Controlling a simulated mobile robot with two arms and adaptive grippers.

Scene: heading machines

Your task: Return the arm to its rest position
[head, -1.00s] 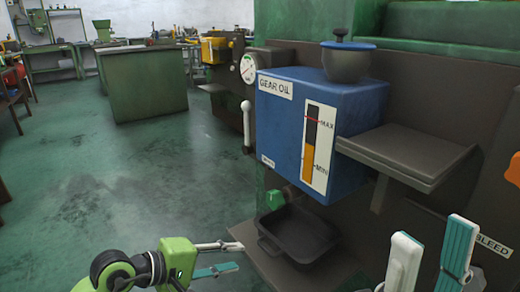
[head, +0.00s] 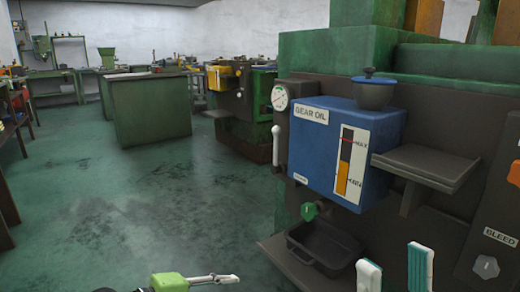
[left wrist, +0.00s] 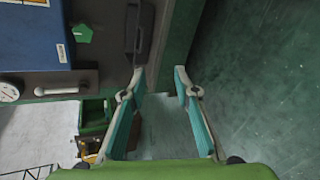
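My left gripper (head: 232,278) shows at the bottom edge in the head view, its fingers pointing right; most of its arm is below the frame. In the left wrist view the left gripper (left wrist: 159,72) is open, with nothing between its teal-padded fingers. My right gripper (head: 396,260) is at the bottom right in the head view, fingers pointing up and apart, with nothing seen between them. Its body and arm are out of frame.
A machine with a blue gear oil box (head: 337,160), a grey lidded cup (head: 374,95), a flat shelf (head: 428,168), a green valve (head: 310,211) and a black tray (head: 322,249) stands ahead and right. A green cabinet (head: 150,108) is farther back. The floor (head: 130,210) at left is clear.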

